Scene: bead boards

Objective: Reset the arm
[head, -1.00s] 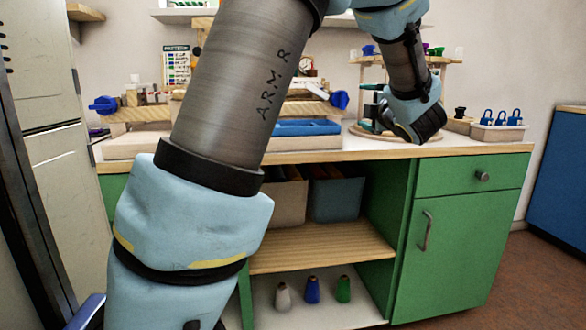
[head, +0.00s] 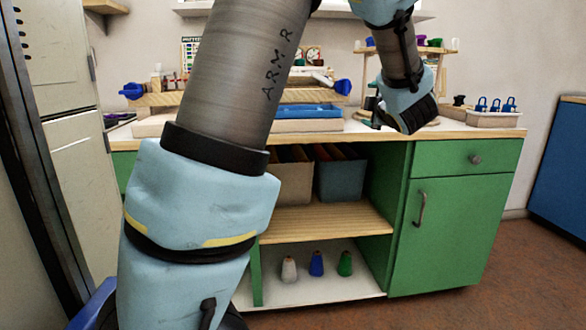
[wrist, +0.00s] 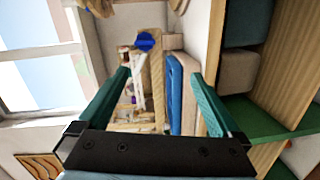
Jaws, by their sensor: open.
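My gripper shows in the wrist view (wrist: 163,100) with its two green fingers spread wide apart and nothing between them. In the head view my arm crosses the picture from lower left to the top. Its wrist end hangs at the right, in front of the bench top, and the fingers are hardly visible there. Beyond the fingers in the wrist view lie a blue tray (wrist: 175,95) and a wooden frame (wrist: 157,85) with a blue knob (wrist: 144,41), some distance away.
A green workbench (head: 458,222) stands ahead with a wooden-edged top. On it are the blue tray (head: 308,111), the wooden frame with blue knobs (head: 343,87), and a box of blue padlocks (head: 490,119). Bins (head: 340,178) and several cones (head: 316,264) fill its shelves. A pale cabinet (head: 70,130) stands left.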

